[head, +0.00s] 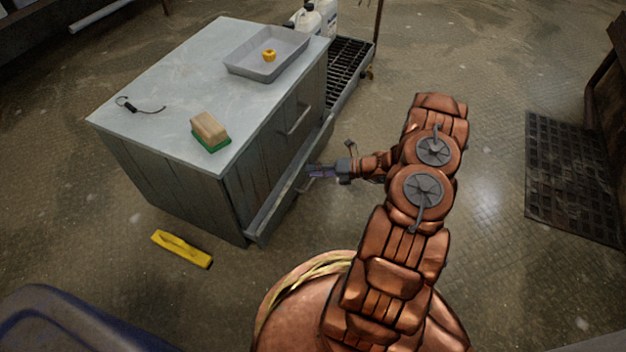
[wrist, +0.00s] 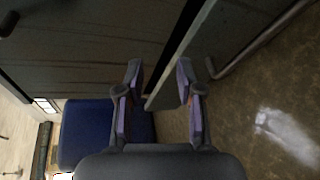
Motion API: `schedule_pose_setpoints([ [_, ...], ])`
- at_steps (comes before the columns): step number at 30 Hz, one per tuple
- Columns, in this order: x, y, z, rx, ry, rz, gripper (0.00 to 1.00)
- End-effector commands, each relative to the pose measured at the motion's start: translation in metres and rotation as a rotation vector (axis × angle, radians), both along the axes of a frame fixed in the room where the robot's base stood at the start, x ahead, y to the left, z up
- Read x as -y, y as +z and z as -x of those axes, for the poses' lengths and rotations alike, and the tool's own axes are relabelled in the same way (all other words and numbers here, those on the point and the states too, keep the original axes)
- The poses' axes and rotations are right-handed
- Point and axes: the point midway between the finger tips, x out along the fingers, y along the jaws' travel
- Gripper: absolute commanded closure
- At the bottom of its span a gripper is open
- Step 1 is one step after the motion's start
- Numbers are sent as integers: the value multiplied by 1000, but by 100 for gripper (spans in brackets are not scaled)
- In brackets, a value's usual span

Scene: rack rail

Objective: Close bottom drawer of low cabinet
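The low cabinet (head: 175,178) has grey wooden sides and a pale top. Its bottom drawer (head: 277,208) stands a little way out, with a dark gap behind its front panel. My gripper (head: 312,171) is at the drawer's front, near its bar handle, in the head view. In the wrist view the two fingers (wrist: 160,72) are apart. The drawer's front panel (wrist: 190,65) runs between and beyond them, with the handle (wrist: 255,45) at right. Whether a finger touches the panel I cannot tell. The upper drawer looks shut.
On the cabinet top are a grey tray (head: 240,66) with a yellow object, a sponge block (head: 208,130) and a black cable (head: 140,106). A yellow tool (head: 182,249) lies on the floor at left. A blue bin (head: 60,325) is at lower left.

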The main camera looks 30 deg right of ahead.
Motion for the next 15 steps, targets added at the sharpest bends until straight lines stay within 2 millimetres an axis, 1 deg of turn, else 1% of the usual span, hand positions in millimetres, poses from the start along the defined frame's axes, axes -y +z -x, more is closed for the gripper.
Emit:
schedule_pose_setpoints([
  [1, 10, -20, 3, -27, -58, -45, 63],
  [3, 24, -38, 6, -59, -130, -99, 63],
  [6, 41, -60, 9, -94, -219, -166, 63],
  [10, 56, -80, 14, -125, -300, -232, 63],
  [15, 63, -91, 15, -142, -346, -269, 63],
])
